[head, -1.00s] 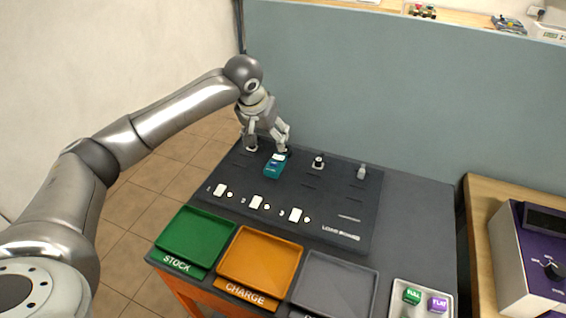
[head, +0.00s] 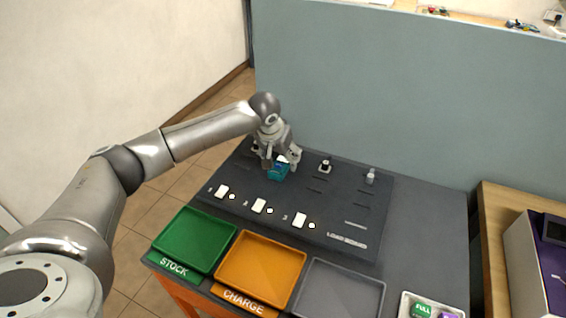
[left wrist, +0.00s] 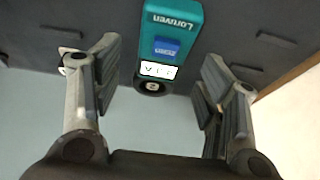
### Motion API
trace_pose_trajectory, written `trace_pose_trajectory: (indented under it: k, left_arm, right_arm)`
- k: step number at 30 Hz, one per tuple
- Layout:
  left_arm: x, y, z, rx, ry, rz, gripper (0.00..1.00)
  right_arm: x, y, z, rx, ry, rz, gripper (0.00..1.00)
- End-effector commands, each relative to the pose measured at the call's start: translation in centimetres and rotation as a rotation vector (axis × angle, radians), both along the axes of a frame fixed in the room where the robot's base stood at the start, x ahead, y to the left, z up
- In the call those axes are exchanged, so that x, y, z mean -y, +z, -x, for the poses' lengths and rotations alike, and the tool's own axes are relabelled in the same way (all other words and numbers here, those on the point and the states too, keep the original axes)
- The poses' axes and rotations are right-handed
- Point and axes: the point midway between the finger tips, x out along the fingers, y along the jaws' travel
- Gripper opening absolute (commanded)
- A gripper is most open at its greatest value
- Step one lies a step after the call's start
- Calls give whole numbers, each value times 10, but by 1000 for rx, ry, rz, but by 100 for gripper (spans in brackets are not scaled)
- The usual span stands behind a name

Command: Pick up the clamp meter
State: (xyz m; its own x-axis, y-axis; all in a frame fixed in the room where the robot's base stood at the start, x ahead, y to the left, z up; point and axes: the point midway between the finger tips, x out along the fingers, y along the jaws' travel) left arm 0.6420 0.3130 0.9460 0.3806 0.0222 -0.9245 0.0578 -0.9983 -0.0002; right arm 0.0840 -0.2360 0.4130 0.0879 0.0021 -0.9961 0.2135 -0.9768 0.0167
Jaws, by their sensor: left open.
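The clamp meter (head: 278,173) is a teal handheld device lying on the dark load board. In the left wrist view the teal meter (left wrist: 172,22) shows a blue label, a lit white display and a dark round part at its near end. My left gripper (head: 282,162) is over the meter, pointing down, and hides part of it. In the left wrist view the two fingers of my left gripper (left wrist: 160,62) are spread apart, one on each side of the meter's near end, with gaps visible. My right gripper is out of view.
The dark load board (head: 300,205) carries white switches and small posts (head: 325,166). In front lie a green STOCK tray (head: 193,240), an orange CHARGE tray (head: 258,268) and a grey tray (head: 340,290). A blue-grey partition (head: 400,110) stands behind the table.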

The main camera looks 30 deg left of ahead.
Motion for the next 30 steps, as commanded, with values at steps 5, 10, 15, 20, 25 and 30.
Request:
trace_pose_trajectory:
  k: [5, 10, 15, 20, 25, 30]
  left_arm:
    - [0, -21, -9, 0, 1, 0, 66]
    - [-1, -25, -11, 1, 0, 0, 66]
    - [-1, -25, -10, 1, 0, 0, 61]
    - [-1, -25, -10, 1, 0, 0, 40]
    - [-1, -25, -10, 1, 0, 0, 18]
    - [-1, -24, -11, 3, 0, 0, 10]
  right_arm:
    - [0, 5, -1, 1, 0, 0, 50]
    - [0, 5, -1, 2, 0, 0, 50]
    - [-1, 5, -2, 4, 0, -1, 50]
    - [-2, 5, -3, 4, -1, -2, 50]
    - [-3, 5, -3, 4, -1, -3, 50]
    - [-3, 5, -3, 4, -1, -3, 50]
